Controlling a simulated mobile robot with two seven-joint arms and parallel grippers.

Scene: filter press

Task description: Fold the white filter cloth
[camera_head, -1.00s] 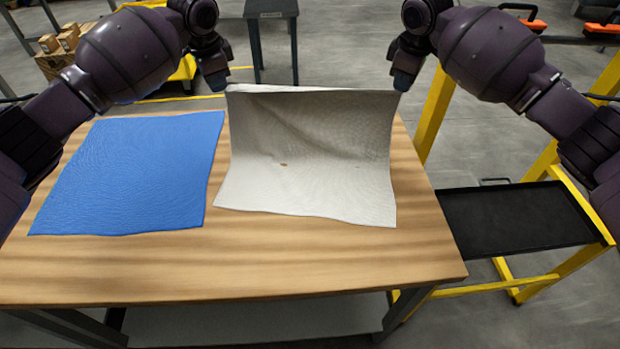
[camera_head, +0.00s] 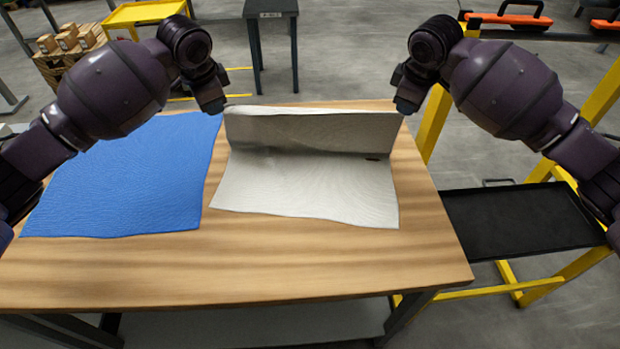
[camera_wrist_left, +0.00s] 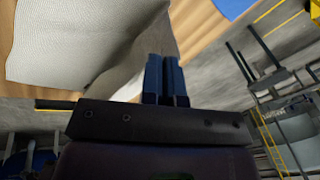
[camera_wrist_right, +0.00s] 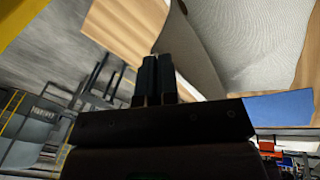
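The white filter cloth (camera_head: 310,188) lies on the wooden table (camera_head: 250,265). In the right wrist view the fingers (camera_wrist_right: 158,62) are also together at the cloth (camera_wrist_right: 255,45). The exact pinch is partly hidden.
A blue cloth (camera_head: 120,180) lies flat to the left of the white one. A black tray (camera_head: 520,220) on a yellow frame stands right of the table. The table's front strip is clear. A yellow cart (camera_head: 145,12) and boxes are behind.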

